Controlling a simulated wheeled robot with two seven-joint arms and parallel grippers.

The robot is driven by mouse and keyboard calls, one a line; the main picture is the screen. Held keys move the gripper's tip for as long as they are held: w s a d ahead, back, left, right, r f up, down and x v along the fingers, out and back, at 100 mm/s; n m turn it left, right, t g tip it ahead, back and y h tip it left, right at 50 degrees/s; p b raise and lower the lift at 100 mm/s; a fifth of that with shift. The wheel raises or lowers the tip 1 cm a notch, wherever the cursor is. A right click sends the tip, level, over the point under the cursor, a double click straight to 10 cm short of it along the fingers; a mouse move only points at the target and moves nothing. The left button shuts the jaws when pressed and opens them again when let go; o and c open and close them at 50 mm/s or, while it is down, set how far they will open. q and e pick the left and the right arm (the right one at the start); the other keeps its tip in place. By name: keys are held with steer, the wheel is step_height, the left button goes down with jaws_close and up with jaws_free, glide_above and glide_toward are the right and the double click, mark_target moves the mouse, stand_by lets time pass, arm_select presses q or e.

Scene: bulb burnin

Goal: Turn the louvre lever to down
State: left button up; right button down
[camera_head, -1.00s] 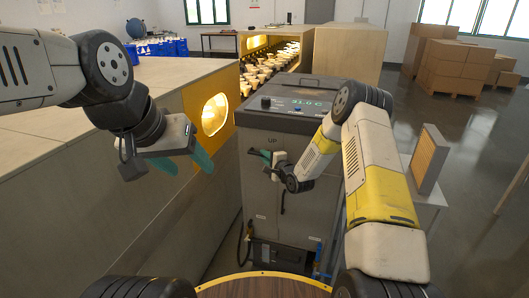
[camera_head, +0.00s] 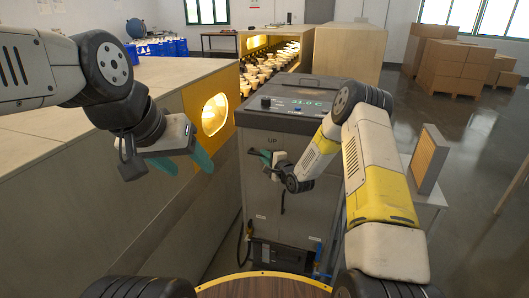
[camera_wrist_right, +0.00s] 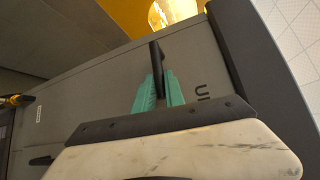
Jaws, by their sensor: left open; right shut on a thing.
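The louvre lever is a dark bar on the front of the grey cabinet (camera_head: 290,205), below an "UP" label. In the right wrist view the lever (camera_wrist_right: 156,56) sticks out between the teal fingers of my right gripper (camera_wrist_right: 158,92), which is shut on it. In the head view the lever's dark end (camera_head: 252,152) shows left of my right gripper (camera_head: 267,158) and points left, roughly level; the rest is hidden by the gripper. My left gripper (camera_head: 184,162) is open and empty, left of the cabinet, in front of the yellow panel.
A yellow panel with a lit round opening (camera_head: 214,114) stands left of the cabinet. A control panel with a display (camera_head: 307,103) tops the cabinet. Bulbs (camera_head: 262,74) line a lit tunnel behind. A side table with an orange filter panel (camera_head: 430,160) stands right; cartons (camera_head: 452,60) stand farther back.

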steer(key=shift+f, duration=0.15)
steer(key=shift+w+a+f+m+t+y, duration=0.1)
steer(key=shift+a+f+m+t+y, duration=0.15)
steer(key=shift+f+m+t, duration=0.65)
steer(key=shift+w+a+f+m+t+y, duration=0.15)
steer(key=shift+f+m+t, duration=0.4)
steer(key=shift+m+t, duration=0.6)
steer(key=shift+a+f+m+t+y, duration=0.3)
steer(key=shift+f+m+t, duration=0.5)
steer(key=shift+m, duration=0.35)
steer(key=c, duration=1.4)
jaws_free()
steer(key=shift+s, duration=0.1)
steer(key=v, duration=0.7)
steer(key=shift+s+f, duration=0.2)
steer(key=shift+s, duration=0.05)
steer(key=shift+d, duration=0.1)
